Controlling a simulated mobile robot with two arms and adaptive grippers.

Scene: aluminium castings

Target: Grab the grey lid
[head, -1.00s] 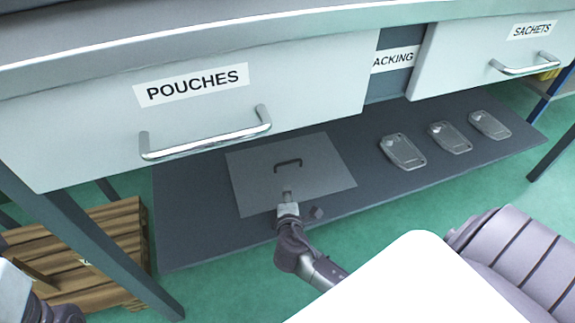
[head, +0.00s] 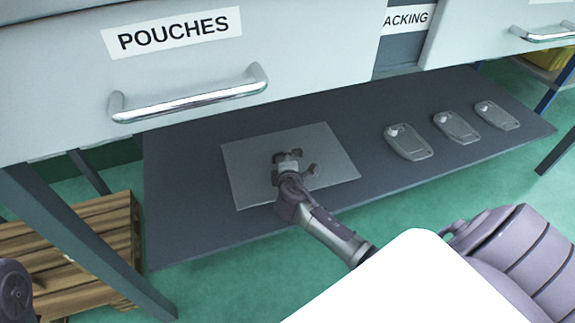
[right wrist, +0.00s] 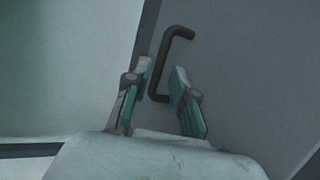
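The grey lid (head: 245,180) is a flat square plate lying on the dark lower shelf (head: 190,225) under the drawers. In the right wrist view the lid (right wrist: 250,85) carries a dark bar handle (right wrist: 161,62). My right gripper (head: 294,160) is over the lid and hides most of the handle in the head view. In the right wrist view its two fingers (right wrist: 160,75) are apart, with the handle showing between and beyond their tips. I cannot tell whether they touch it. My left gripper is out of view; only a dark arm part shows at the lower left.
Several grey castings (head: 408,142) lie in a row on the shelf, right of the lid. The POUCHES drawer (head: 300,50) overhangs the shelf, its metal handle (head: 190,103) sticking out. A wooden pallet (head: 80,245) stands on the floor at the left.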

